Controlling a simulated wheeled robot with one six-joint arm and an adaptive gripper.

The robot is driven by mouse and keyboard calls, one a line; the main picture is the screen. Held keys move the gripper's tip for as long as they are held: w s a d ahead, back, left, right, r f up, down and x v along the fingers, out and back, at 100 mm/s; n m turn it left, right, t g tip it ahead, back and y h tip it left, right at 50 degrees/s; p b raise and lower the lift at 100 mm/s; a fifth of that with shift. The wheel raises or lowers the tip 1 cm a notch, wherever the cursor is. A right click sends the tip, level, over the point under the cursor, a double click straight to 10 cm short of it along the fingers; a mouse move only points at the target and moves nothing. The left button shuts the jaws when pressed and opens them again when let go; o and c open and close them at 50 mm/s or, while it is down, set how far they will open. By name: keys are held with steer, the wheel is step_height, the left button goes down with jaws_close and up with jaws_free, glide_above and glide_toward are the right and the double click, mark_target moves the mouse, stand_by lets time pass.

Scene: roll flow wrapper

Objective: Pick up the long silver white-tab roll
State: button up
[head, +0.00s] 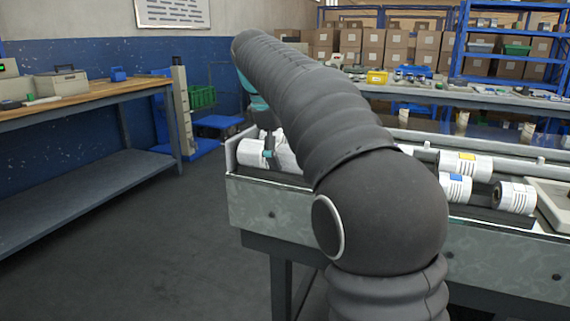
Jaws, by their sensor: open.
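My arm reaches forward and left across the head view, and my gripper (268,152) points down at the left end of the metal conveyor bed. It is open, with its fingers at a pale silver-white roll (250,153) lying there. The arm and fingers cover part of this area, so I cannot tell the roll's full length, its tab colour, or whether the fingers touch it. Another pale wrapped shape (287,153) shows just right of the fingers, partly behind my arm; it may be the same roll.
On the bed at right lie a yellow-tab roll (466,164), a blue-tab roll (455,187) and a roll with dark print (514,197). The bed's metal side wall (270,208) stands in front. A wooden bench (85,97) is at left, with open floor between.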

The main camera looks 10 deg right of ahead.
steer(key=shift+x, duration=0.85)
jaws_close()
steer(key=shift+r, duration=0.1)
